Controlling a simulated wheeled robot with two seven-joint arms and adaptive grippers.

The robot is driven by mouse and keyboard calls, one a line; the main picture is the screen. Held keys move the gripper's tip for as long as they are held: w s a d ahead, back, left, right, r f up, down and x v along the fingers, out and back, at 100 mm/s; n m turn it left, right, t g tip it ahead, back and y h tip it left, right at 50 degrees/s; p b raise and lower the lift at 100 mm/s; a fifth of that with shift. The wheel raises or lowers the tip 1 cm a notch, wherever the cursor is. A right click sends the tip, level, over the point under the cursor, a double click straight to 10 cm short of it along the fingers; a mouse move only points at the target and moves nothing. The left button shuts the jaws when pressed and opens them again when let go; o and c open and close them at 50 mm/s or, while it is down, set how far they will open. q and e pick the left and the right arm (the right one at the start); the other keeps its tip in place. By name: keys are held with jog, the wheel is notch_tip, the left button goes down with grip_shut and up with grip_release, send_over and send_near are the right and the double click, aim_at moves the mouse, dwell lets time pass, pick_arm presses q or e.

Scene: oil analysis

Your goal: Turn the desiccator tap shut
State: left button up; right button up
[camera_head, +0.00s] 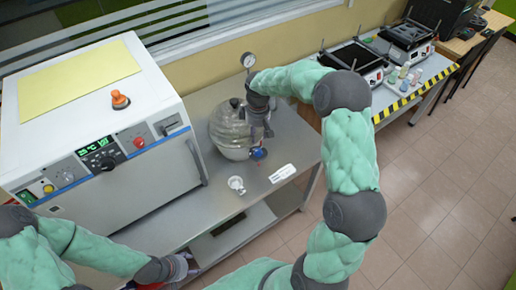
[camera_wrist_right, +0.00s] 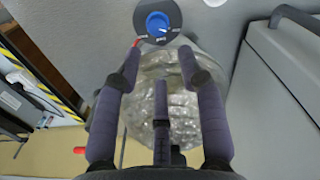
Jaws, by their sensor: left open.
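The glass desiccator (camera_head: 228,138) stands on the grey metal bench; its rounded glass body (camera_wrist_right: 143,90) fills the middle of the right wrist view. The blue tap (camera_head: 258,153) is at its front, and in the wrist view the blue knob (camera_wrist_right: 157,22) sits on a dark round dial with a white pointer mark. A red mark shows beside the dial. My right gripper (camera_wrist_right: 159,62) is open, its fingers spread over the glass and pointing toward the knob. The fingertips appear short of it. My left gripper (camera_head: 182,268) is open and low, near the bench's front edge, partly cut off.
A white oven (camera_head: 120,160) with an orange knob on top stands left of the desiccator. A pressure gauge (camera_head: 248,60) rises behind it. A small metal item (camera_head: 236,185) and a white label (camera_head: 283,173) lie in front. Hotplates (camera_head: 352,58) stand on the right bench.

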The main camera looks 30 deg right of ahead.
aim_at(258, 151)
notch_tip(258, 151, down, 10)
jog(key=shift+d+f, duration=0.15)
jog(key=shift+f, duration=0.05)
dwell(0.4)
grip_shut()
